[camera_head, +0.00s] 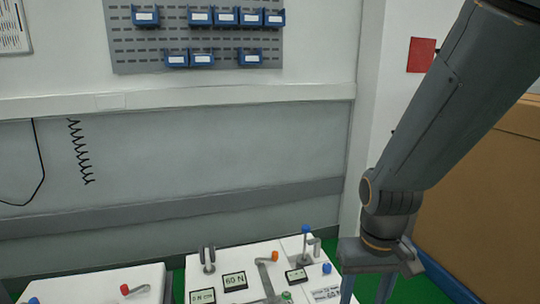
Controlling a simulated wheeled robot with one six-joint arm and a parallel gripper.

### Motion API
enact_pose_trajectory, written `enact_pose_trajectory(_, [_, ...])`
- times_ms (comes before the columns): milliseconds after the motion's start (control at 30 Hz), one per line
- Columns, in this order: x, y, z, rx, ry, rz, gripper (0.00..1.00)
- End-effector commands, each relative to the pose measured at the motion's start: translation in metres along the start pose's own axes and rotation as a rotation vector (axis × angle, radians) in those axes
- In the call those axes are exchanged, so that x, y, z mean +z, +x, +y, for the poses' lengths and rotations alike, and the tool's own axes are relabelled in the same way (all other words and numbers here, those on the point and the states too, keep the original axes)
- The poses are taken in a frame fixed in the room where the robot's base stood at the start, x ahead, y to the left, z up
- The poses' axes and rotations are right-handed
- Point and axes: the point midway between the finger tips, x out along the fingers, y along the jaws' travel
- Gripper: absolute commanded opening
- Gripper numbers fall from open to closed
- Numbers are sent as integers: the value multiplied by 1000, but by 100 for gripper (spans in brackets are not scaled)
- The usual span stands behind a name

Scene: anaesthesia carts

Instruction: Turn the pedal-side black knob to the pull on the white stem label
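My gripper (367,289) hangs at the lower right, fingers pointing down and apart, with green floor showing between them. Their tips run to the bottom edge. It is to the right of a white cart top (262,248) and apart from its controls. Two dark upright prongs (208,258) stand at that top's back left; I cannot tell whether they belong to the black knob. No pedal shows. Black-framed labels read "60 N" (234,281) and "6 N cm" (202,297). A small white label (296,275) and a printed one (326,294) are too small to read.
A blue-tipped upright stem (306,229), an orange knob (275,256), a blue knob (327,268) and a green knob (286,296) crowd the top. Another white top (100,284) with a red knob (125,290) is left. A brown box (485,205) stands right.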

Motion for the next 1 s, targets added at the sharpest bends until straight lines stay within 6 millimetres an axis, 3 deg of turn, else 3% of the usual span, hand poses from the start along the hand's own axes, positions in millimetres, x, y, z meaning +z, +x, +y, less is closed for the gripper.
enact_pose_trajectory(167, [10,-4,5,0,19,1,49])
enact_pose_trajectory(1000, [9,-4,5,0,17,1,49])
